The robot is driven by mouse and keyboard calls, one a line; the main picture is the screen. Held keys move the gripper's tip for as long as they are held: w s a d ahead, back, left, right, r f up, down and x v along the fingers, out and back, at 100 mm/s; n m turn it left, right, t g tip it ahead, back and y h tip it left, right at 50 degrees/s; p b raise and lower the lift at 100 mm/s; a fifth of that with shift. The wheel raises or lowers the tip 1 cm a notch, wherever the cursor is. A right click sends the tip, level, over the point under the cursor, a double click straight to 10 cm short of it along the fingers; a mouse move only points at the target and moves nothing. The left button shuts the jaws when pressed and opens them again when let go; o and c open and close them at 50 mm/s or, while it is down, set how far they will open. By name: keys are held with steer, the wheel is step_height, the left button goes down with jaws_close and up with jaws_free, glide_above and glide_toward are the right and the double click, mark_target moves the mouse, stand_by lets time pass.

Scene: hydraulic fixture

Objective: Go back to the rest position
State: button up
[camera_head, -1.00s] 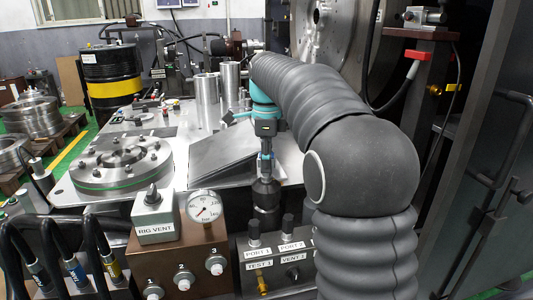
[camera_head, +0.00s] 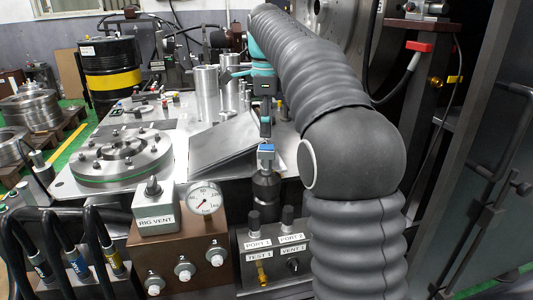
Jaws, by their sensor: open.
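My arm bends over from the right. Its teal wrist (camera_head: 262,62) points downward over the bench. My gripper (camera_head: 265,132) is small and dark in this view, just above a small blue-topped piece (camera_head: 266,151). That piece stands upright on a dark round fitting (camera_head: 266,188) at the front edge of the bench. My gripper is open and does not hold the piece. The fingertips are too small to show in detail, and the exact gap to the piece is hard to tell.
A sloped metal plate (camera_head: 225,145) stands left of my gripper, with a round bolted flange (camera_head: 122,158) farther left. Metal cylinders (camera_head: 206,92) stand behind. A pressure gauge (camera_head: 204,198), the RIG VENT box (camera_head: 155,208) and a port panel (camera_head: 275,262) are in front.

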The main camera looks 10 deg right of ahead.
steer(key=s+n+t, duration=0.3)
steer(key=s+n, duration=0.8)
steer(key=s, duration=0.4)
steer(key=s+f+n+t, duration=0.2)
steer(key=s+f+n, duration=0.8)
steer(key=s+f, duration=0.5)
steer(key=shift+s+f+t, duration=0.3)
steer(key=shift+f, duration=0.5)
